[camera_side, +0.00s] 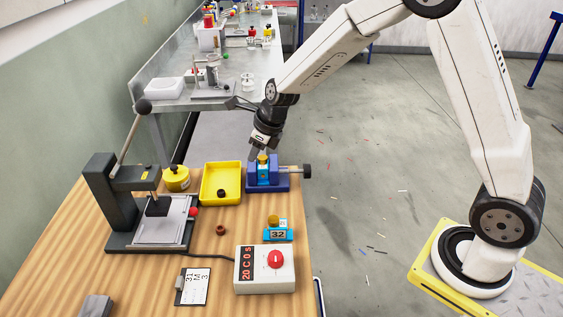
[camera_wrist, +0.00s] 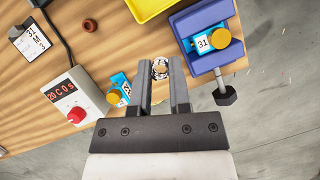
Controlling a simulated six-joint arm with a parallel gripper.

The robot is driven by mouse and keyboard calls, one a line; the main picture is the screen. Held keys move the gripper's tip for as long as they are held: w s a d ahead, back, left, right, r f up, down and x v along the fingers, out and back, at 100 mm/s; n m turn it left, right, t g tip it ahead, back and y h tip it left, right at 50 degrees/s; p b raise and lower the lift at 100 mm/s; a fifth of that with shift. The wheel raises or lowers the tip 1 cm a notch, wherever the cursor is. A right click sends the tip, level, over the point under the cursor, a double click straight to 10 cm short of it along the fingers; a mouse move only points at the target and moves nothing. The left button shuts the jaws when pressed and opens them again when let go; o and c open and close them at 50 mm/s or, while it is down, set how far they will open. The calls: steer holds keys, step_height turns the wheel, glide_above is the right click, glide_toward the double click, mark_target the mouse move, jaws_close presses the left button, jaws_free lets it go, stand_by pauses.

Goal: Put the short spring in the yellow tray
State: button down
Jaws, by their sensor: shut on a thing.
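My gripper (camera_side: 262,150) is above the blue vise in the side view. In the wrist view its two fingers (camera_wrist: 163,95) are shut on a small, round, metallic coil-like piece (camera_wrist: 160,69), seen end-on, which looks like the short spring. The held piece cannot be made out in the side view. The yellow tray (camera_side: 222,174) stands just left of the vise, with a small dark round piece (camera_side: 221,194) in it. Part of the tray (camera_wrist: 150,8) shows at the top of the wrist view.
The blue vise (camera_side: 280,186) holds a blue block labelled 31 (camera_wrist: 204,42) with a brass knob. A block labelled 32 (camera_side: 278,236), a brown ring (camera_side: 221,230) and a control box (camera_side: 252,272) stand nearer the front. A lever press (camera_side: 100,190) and yellow pot (camera_side: 176,180) are left.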

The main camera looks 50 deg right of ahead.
steer(key=w+f, duration=0.4)
steer(key=w, duration=0.5)
glide_above(221, 176)
steer(key=s, duration=0.1)
steer(key=shift+s+d+f, duration=0.1)
steer(key=shift+d+f, duration=0.05)
steer(key=shift+f, duration=1.2)
steer(key=shift+s+d+f, duration=0.1)
steer(key=shift+d+f, duration=0.05)
steer(key=shift+f, duration=1.15)
steer(key=shift+w+f, duration=0.1)
steer(key=shift+w+f, duration=0.1)
steer(key=shift+f, duration=1.65)
steer(key=shift+f, duration=0.1)
steer(key=c, duration=0.6)
jaws_free()
